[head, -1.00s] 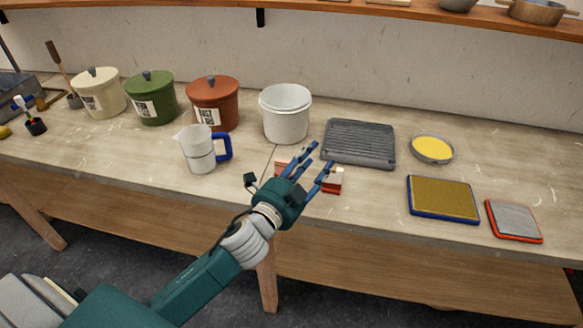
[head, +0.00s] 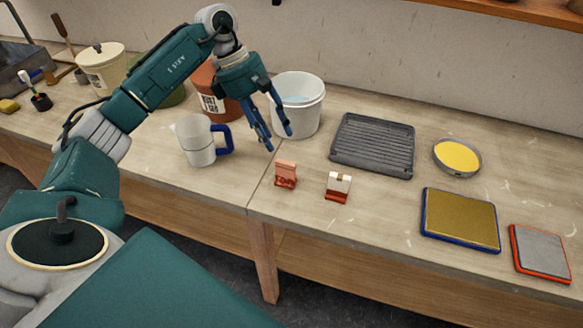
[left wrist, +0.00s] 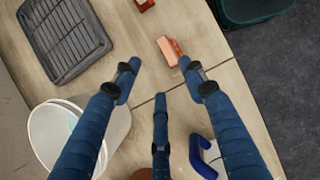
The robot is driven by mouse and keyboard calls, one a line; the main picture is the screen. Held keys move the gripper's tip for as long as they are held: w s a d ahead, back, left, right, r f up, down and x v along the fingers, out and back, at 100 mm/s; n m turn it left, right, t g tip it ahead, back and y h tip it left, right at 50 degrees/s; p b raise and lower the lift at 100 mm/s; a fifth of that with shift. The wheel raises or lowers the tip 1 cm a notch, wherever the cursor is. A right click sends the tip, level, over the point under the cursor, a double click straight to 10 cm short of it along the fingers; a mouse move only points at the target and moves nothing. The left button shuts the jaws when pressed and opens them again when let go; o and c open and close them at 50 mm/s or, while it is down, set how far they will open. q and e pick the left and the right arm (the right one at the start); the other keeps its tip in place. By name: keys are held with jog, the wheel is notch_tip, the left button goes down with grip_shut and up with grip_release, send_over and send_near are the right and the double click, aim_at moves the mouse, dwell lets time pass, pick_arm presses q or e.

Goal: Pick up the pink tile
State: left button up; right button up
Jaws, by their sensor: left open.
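The pink tile (head: 286,168) stands upright in a small reddish holder on the bench, near its front edge. In the left wrist view the pink tile (left wrist: 166,50) lies just beyond the fingertips, near the right one. My left gripper (head: 279,140) is above the bench, behind the tile, with its fingers pointing down. It is open and empty, apart from the tile. In the left wrist view its three blue fingers (left wrist: 159,75) are spread. My right gripper is not in view.
A white tile in a red holder (head: 338,186) stands to the right. A white bucket (head: 299,108) is close behind the gripper, and a white jug with a blue handle (head: 197,142) is to the left. A grey ribbed tray (head: 372,145) lies at right.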

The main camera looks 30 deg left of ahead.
aim_at(283, 160)
pick_arm(q)
jog(key=p+x, duration=0.1)
jog(key=x, duration=0.2)
jog(key=s+p+x, duration=0.1)
jog(key=x, duration=0.2)
jog(key=p+x, duration=0.2)
jog(key=x, duration=0.1)
jog(key=shift+s+d+f, duration=0.15)
jog(key=shift+d+f, duration=0.15)
jog(key=shift+f, duration=0.4)
grip_shut()
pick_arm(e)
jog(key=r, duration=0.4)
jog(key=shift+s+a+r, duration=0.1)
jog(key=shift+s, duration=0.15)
